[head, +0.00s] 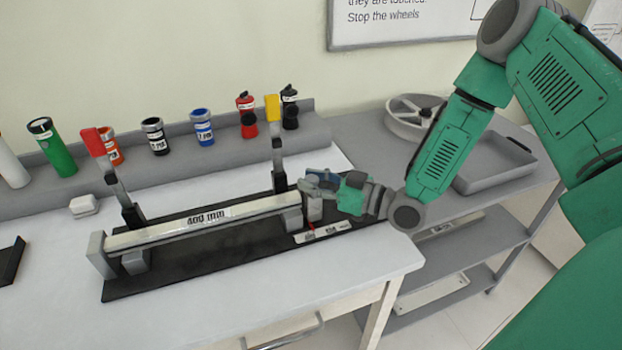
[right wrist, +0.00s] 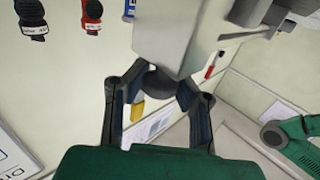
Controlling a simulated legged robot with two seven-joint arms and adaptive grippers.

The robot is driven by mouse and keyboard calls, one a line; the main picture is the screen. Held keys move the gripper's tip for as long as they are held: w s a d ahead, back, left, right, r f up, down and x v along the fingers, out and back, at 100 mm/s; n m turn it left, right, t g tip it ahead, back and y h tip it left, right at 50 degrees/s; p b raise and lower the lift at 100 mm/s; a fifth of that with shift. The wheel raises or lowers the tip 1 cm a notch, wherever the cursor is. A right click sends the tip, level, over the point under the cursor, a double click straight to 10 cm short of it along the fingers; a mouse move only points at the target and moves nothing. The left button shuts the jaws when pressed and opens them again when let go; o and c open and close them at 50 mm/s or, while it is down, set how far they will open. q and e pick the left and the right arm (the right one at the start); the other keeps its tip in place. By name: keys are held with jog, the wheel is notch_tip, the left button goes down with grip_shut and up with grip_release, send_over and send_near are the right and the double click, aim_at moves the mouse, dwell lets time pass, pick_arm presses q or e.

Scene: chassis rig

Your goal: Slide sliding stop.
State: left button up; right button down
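The rig's long pale beam, marked "400 mm" (head: 208,218), lies across a dark base plate (head: 190,262) on the white table. The sliding stop (head: 314,210) appears to be the small grey upright block near the beam's right end. My right gripper (head: 318,182) is at the top of this block. In the right wrist view my two fingers (right wrist: 160,85) are spread on either side of a dark round knob (right wrist: 157,77); whether they press on it is unclear. My left gripper is out of view.
Two toggle clamps stand behind the beam, one with a red handle (head: 93,141), one with a yellow handle (head: 272,107). Several bottles and cylinders line the rear ledge (head: 250,135). A grey shelf cart with a tray (head: 495,163) and a wheel (head: 412,115) stands at right.

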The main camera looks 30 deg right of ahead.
jog(key=shift+w+a+r, duration=0.1)
jog(key=shift+w+r, duration=0.05)
jog(key=shift+r, duration=0.05)
jog(key=shift+d, duration=0.35)
jog(key=s+d+p, duration=0.1)
jog(key=d, duration=0.5)
jog(key=shift+s+r, duration=0.15)
jog(key=c, duration=1.6)
grip_release()
jog(key=shift+a, duration=0.15)
jog(key=o, duration=0.3)
jog(key=shift+s+r, duration=0.1)
jog(key=shift+s, duration=0.05)
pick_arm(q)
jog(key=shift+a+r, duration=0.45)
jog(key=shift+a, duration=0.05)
pick_arm(e)
jog(key=shift+o, duration=0.2)
jog(key=v, duration=1.2)
jog(key=shift+d+f, duration=0.3)
